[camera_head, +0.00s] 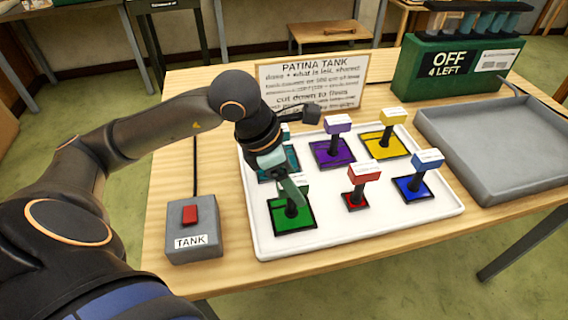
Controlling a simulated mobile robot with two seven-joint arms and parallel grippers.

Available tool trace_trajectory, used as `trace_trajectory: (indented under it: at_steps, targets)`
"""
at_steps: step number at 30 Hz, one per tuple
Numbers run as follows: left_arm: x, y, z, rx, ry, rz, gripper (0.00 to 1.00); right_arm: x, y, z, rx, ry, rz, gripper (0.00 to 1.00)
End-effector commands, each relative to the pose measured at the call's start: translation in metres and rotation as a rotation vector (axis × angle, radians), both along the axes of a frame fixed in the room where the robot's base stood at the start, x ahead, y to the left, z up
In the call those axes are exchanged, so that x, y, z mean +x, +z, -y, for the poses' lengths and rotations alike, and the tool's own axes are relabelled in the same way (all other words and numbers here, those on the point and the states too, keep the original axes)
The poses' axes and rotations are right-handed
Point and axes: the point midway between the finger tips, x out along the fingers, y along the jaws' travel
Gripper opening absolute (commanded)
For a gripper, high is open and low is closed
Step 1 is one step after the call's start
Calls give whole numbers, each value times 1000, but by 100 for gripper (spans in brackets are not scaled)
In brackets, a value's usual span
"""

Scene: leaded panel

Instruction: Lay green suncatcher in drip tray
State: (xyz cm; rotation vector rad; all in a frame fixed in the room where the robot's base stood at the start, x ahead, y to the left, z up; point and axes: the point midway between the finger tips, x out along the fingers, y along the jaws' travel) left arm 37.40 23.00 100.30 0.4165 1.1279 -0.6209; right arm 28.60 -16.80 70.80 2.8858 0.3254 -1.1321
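The green suncatcher (281,220) is a dark-edged green square with an upright post, lying at the front left of a white tray (352,242). My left gripper (287,180) comes down from above at the top of that post and partly covers its green grip block. I cannot tell whether the fingers are closed on the block. The green square appears to lie on the white tray. A shallow grey tray (480,189), likely the drip tray, lies empty at the right of the table. My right gripper is out of view.
Teal (291,160), purple (332,153), yellow (384,147), red (355,201) and blue (413,190) suncatchers with raised grips stand close by. A grey TANK button box (193,232) is at left. A sign (312,80) and green tank (455,70) reading "OFF 4 LEFT" stand behind.

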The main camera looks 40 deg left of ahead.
Motion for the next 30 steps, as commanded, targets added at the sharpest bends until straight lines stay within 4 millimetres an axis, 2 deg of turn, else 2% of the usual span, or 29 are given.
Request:
trace_trajectory:
  at_steps: [5, 12, 16, 22, 30]
  targets:
    - [-7, 28, -7, 2, 1, 7, 72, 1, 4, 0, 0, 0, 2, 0]
    - [-22, 78, -21, 2, 2, 7, 72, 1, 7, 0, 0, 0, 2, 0]
    - [-29, 98, -26, 1, 2, 5, 72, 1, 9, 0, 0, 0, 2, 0]
    - [-34, 112, -29, 0, 0, 1, 72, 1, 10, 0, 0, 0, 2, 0]
    - [-35, 113, -30, -1, 0, 1, 72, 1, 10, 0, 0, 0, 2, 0]
